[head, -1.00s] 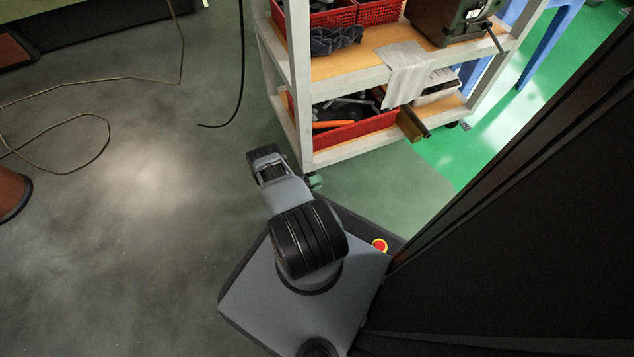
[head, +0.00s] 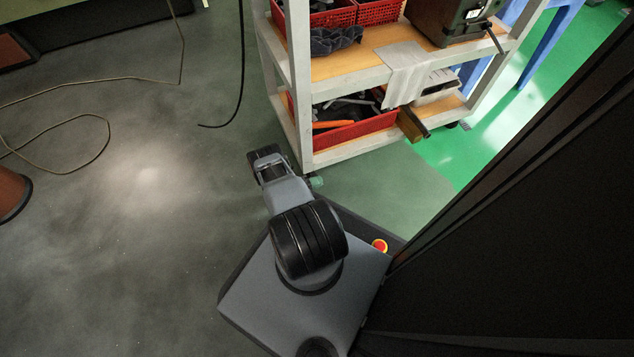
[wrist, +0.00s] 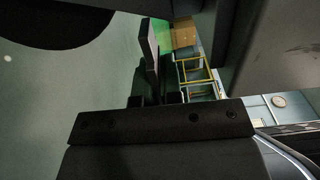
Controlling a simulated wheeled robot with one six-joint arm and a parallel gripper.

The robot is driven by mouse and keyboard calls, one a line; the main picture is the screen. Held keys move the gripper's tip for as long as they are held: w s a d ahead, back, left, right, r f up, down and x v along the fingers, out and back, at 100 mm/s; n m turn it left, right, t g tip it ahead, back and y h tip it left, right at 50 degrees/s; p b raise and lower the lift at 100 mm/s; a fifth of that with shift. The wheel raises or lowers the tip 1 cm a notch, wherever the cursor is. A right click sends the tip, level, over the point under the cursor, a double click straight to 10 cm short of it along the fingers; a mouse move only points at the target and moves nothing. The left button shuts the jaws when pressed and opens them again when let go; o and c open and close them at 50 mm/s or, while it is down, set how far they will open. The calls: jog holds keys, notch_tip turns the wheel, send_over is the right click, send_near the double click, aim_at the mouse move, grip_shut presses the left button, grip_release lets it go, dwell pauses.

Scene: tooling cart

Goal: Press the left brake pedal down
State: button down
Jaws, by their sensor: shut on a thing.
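My gripper (wrist: 150,55) shows in the wrist view as dark fingers close together beyond the dark wrist bracket. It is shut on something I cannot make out. In the head view the end of my arm is low, just left of the cart's near left corner, and the fingers are hidden. The tooling cart (head: 303,125) is a pale frame with shelves. A small green part (head: 316,182) shows near the floor below that corner, beside my arm. I cannot make out the left brake pedal in either view.
Red bins (head: 355,131) with tools sit on the cart's shelves. A black cable (head: 240,75) hangs left of the cart, and a thin brown cord (head: 110,80) lies on the grey floor. The floor left of my arm is clear. A large grey surface (wrist: 280,50) fills the wrist view's right side.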

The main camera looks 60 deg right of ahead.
jog(key=m, duration=0.1)
jog(key=f+m, duration=0.1)
jog(key=m, duration=0.2)
jog(key=shift+w+d+f+m, duration=0.1)
jog(key=shift+w+f+m, duration=0.1)
jog(key=shift+f+m, duration=0.15)
jog(key=c, duration=1.3)
grip_release()
jog(key=v, duration=1.2)
